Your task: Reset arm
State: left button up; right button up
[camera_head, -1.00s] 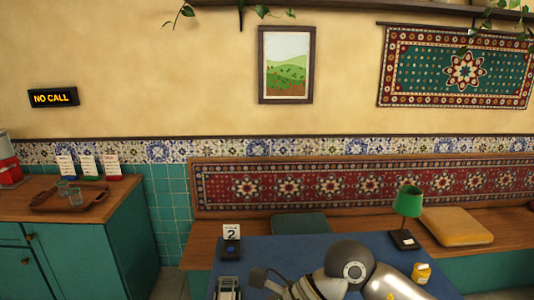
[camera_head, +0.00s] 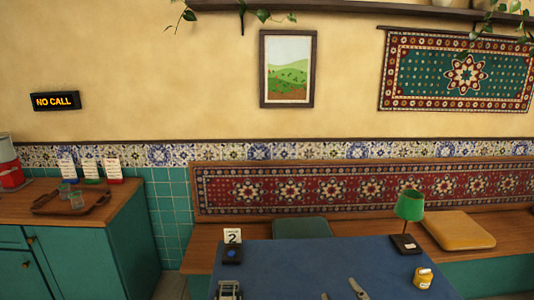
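Two slender grey fingertips of my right gripper (camera_head: 341,287) show at the bottom edge, in front of the blue table (camera_head: 290,260). They stand clearly apart with nothing between them, so the gripper looks open and empty. The rest of that arm is below the picture. No teapot or samovar can be made out.
On the table stand a number 2 card (camera_head: 232,236), a metal holder (camera_head: 228,290), a green lamp (camera_head: 409,206) and a small yellow jar (camera_head: 423,277). A cabinet (camera_head: 130,240) at left bears a wooden tray (camera_head: 48,206) with glasses. The table's middle is clear.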

jog(key=s+d+f+m+g+h, duration=0.1)
jog(key=s+d+f+m+g, duration=0.1)
jog(key=s+f+g, duration=0.4)
jog(key=s+d+f+m+g+h, duration=0.1)
jog(key=s+d+f+m, duration=0.1)
jog(key=s+f, duration=0.5)
jog(key=s+f+m+g+y, duration=0.1)
jog(key=s+f+m+g, duration=0.1)
jog(key=s+f+g, duration=0.6)
jog(key=s+f, duration=0.2)
jog(key=f, duration=1.1)
jog(key=s+f, duration=0.2)
jog(key=f, duration=1.1)
jog(key=s+d+f, duration=0.2)
jog(key=s+f, duration=0.6)
jog(key=s+d+f+n, duration=0.1)
jog(key=s+f, duration=0.7)
jog(key=f, duration=0.1)
jog(key=shift+s+d+g, duration=0.4)
